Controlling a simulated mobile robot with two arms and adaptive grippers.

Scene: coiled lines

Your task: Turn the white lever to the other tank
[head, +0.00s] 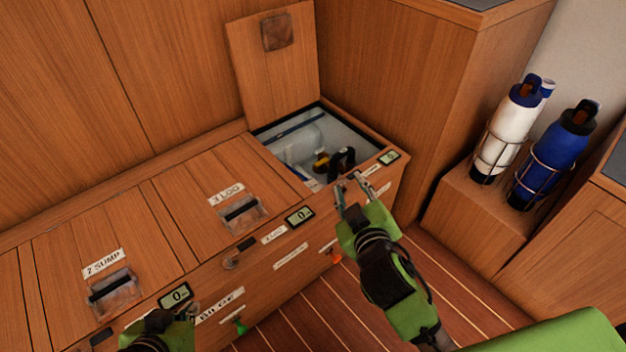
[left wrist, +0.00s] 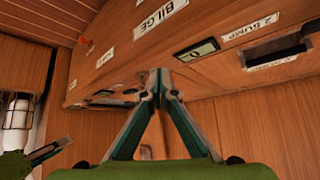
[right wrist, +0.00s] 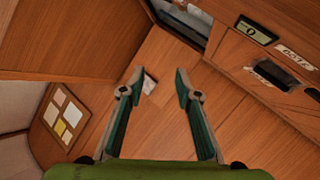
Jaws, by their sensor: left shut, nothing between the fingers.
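I cannot make out a white lever in any view. An open compartment (head: 268,137) in the locker top holds a pale container (head: 300,138) and a yellow and black fitting (head: 322,162). My right gripper (head: 352,185) is over the front edge beside this compartment. In the right wrist view its fingers (right wrist: 158,78) are apart with nothing between them. My left gripper shows only partly at the bottom of the head view. In the left wrist view its fingertips (left wrist: 157,78) meet, empty, in front of the locker panels.
The raised lid (head: 270,55) leans on the back wall. Closed hatches labelled 2 SUMP (head: 103,262) and 3 LOGG (head: 227,194) lie left. A green tag (head: 240,327) and an orange one (head: 335,257) are on the front. Two bottles (head: 508,125) (head: 555,150) stand right.

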